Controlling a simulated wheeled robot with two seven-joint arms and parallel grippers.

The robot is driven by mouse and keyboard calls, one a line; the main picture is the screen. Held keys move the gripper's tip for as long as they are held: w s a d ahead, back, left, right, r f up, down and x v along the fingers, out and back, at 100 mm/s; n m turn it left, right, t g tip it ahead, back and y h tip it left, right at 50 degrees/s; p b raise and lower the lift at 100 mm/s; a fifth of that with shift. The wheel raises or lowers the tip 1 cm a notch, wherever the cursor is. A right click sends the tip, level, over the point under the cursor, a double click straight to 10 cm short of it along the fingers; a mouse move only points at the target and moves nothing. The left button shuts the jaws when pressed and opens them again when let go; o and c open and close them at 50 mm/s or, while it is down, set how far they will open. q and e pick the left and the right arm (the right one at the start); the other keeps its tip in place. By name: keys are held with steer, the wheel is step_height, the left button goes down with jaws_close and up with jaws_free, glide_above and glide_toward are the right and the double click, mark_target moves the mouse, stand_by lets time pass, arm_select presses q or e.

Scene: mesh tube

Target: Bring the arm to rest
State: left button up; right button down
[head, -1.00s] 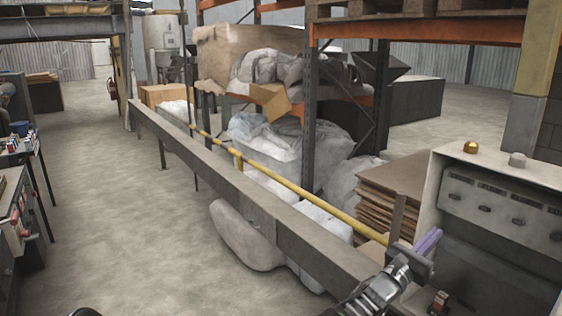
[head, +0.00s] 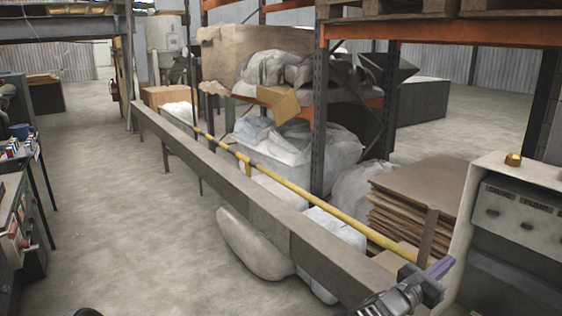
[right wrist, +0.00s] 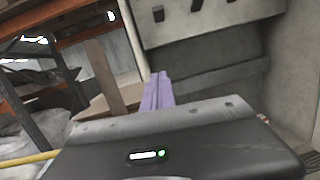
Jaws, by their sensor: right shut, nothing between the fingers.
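My right gripper (head: 441,267) is at the lower right of the head view, its purple fingers together and empty. It is in front of the grey machine cabinet and near the end of the long beam in the picture. In the right wrist view the two purple fingers (right wrist: 158,92) lie side by side with nothing between them, pointing toward the cabinet's recess. My left gripper does not show.
A long grey beam (head: 225,183) and a yellow rail (head: 300,193) run diagonally across the head view. The grey cabinet (head: 500,245) stands at the right, beside stacked cardboard (head: 415,205). A shelf post (head: 319,120) stands behind. The floor (head: 110,220) at left is open.

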steer(key=s+d+f+m+g+y, duration=0.2)
steer(key=s+f+m+g, duration=0.15)
steer(key=s+f, duration=0.55)
steer(key=s+d+f+m+g+y, duration=0.2)
steer(key=s+d+f+g+y, duration=0.15)
steer(key=f, duration=1.05)
steer(key=s+a+f+m+g+y, duration=0.2)
steer(key=s+a+f, duration=0.2)
steer(key=s+f, duration=0.3)
steer(key=s+a+f+m+g+y, duration=0.2)
steer(key=s+a+f, duration=0.2)
steer(key=s+f, duration=0.3)
steer(key=s+a+f+m+g+y, duration=0.1)
steer(key=s+a+f+m+y, duration=0.3)
steer(key=a, duration=0.4)
steer(key=s+a+f+m+y, duration=0.2)
steer(key=s+a+f+y, duration=0.15)
steer(key=s+a, duration=0.35)
steer(key=s+a+r+m+t+y, duration=0.1)
steer(key=a+r+m+y, duration=0.1)
steer(key=a+m, duration=0.3)
steer(key=s+a+r+m+t+y, duration=0.1)
steer(key=a+r+m+y, duration=0.1)
steer(key=a, duration=1)
steer(key=r+m, duration=0.1)
steer(key=m, duration=0.1)
steer(key=shift+s+a+r+m+y, duration=0.2)
steer(key=shift+a+m+y, duration=0.1)
steer(key=shift+m, duration=0.05)
